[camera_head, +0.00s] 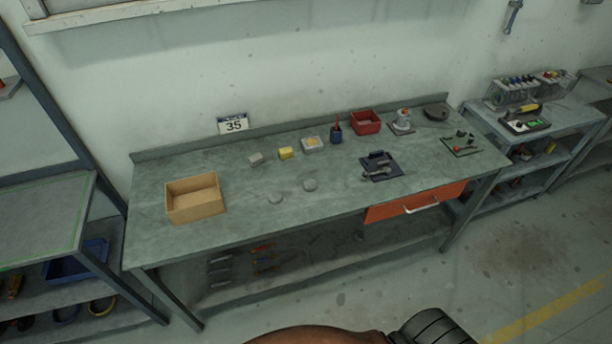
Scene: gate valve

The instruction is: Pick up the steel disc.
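Two small, flat, round grey discs lie on the green-grey workbench (240,235), near its front middle. The left disc (275,198) is a little nearer the front edge, and the right disc (310,185) is slightly farther back. They lie apart from each other. Both look alike at this size, and I cannot tell which one is steel. Neither of my grippers shows in the head view, and nothing touches the discs.
An open wooden box (195,198) stands left of the discs. A red bin (366,122) and a dark mat (382,167) are farther right. Bench around the discs is clear.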

